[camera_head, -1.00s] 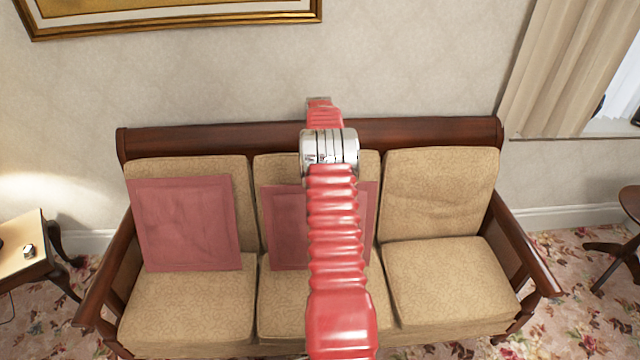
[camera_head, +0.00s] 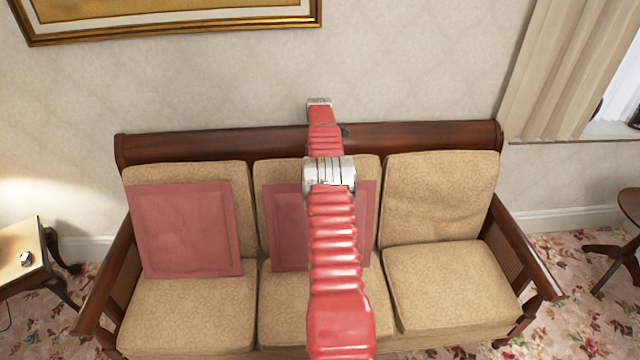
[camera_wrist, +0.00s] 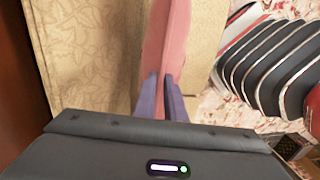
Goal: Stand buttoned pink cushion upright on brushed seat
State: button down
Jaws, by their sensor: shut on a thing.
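A pink square cushion (camera_head: 290,228) with a raised border stands upright on the middle of the beige sofa (camera_head: 420,290), against its backrest. My arm hides much of its middle. In the wrist view a pink cushion (camera_wrist: 168,35) shows edge-on between the fingers of my gripper (camera_wrist: 161,95), which is shut on its edge. The jaws are hidden in the head view. A second pink cushion (camera_head: 188,230) leans upright at the sofa's left seat. I cannot make out buttons on either.
The right seat section is bare. Wooden armrests (camera_head: 525,262) bound the sofa, and a dark wooden top rail (camera_head: 420,136) runs along its back. A small table (camera_head: 22,255) stands at left, and a round wooden table (camera_head: 630,203) at right.

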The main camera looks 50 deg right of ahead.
jog(key=shift+w+d, duration=0.15)
jog(key=shift+w, duration=0.05)
jog(key=c, duration=1.7)
grip_release()
jog(key=shift+c, duration=0.2)
jog(key=shift+f, duration=0.1)
